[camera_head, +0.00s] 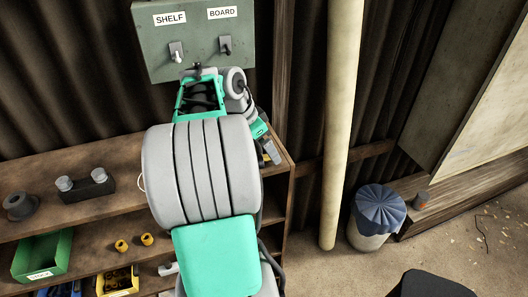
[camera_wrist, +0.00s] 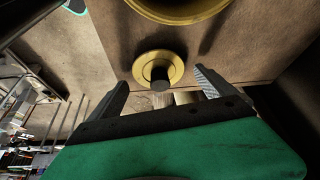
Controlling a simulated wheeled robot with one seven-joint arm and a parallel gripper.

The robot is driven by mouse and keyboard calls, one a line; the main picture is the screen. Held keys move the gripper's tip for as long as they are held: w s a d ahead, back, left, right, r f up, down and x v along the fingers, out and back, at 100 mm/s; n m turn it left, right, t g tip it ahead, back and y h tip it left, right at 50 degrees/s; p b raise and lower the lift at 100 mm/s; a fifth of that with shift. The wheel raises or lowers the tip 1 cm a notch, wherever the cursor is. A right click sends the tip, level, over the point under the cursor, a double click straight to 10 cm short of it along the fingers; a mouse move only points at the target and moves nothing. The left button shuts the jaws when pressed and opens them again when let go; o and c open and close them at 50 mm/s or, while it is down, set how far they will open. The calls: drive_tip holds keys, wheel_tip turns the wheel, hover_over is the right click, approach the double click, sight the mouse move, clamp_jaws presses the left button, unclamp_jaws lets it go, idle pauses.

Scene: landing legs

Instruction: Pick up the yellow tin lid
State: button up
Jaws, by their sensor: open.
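The yellow tin lid (camera_wrist: 176,63) shows in the wrist view as a small yellow disc with a dark knob in its middle. It lies on a brown wooden surface (camera_wrist: 105,40). My gripper (camera_wrist: 161,79) is open, with one finger on each side of the knob in the picture. Nothing is held between the fingers, and I cannot tell whether they touch the lid. In the head view my arm covers much of the shelf's right end, and I cannot make out the lid there.
A larger round yellow thing (camera_wrist: 180,16) is cut off at the wrist view's top edge, close to the lid. In the head view, a wooden shelf (camera_head: 110,160) holds a dark block with two grey knobs (camera_head: 87,185). A green bin (camera_head: 42,257) stands below. A pale post (camera_head: 340,130) rises right.

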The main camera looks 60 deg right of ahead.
drive_tip(key=shift+d+f, duration=0.1)
drive_tip(key=shift+f, duration=0.05)
drive_tip(key=c, duration=1.4)
